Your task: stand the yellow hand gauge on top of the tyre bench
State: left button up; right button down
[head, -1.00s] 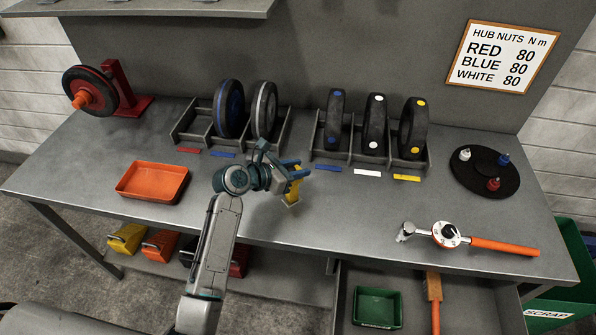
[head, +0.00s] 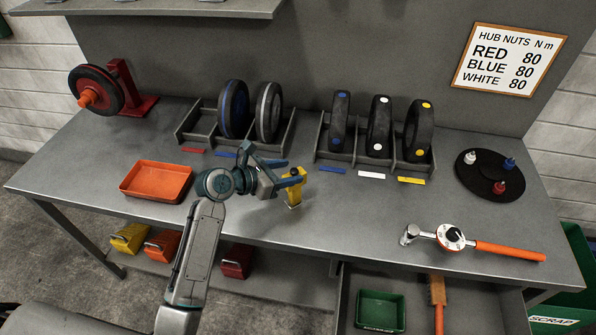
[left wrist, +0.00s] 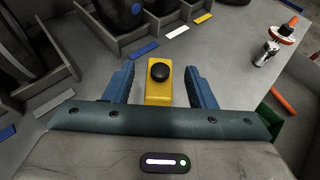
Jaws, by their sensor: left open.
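The yellow hand gauge (head: 293,192) stands upright on the grey tyre bench (head: 340,215), near the middle of the bench top. It also shows in the left wrist view (left wrist: 158,90), with a round black knob on its top. My left gripper (head: 290,172) is open at the gauge's upper left. In the left wrist view its two blue fingers (left wrist: 159,85) lie on either side of the gauge, with a gap on each side. My right gripper is not in view.
An orange tray (head: 156,181) lies left of my arm. Racks with wheels (head: 375,125) stand at the back. A torque wrench (head: 470,243) lies at the right, and a round black nut tray (head: 490,175) sits behind it. The bench between gauge and wrench is clear.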

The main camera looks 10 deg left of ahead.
pick_arm(q)
jog(key=v, duration=0.7)
jog(key=shift+b, duration=0.4)
jog(key=shift+s+a, duration=0.1)
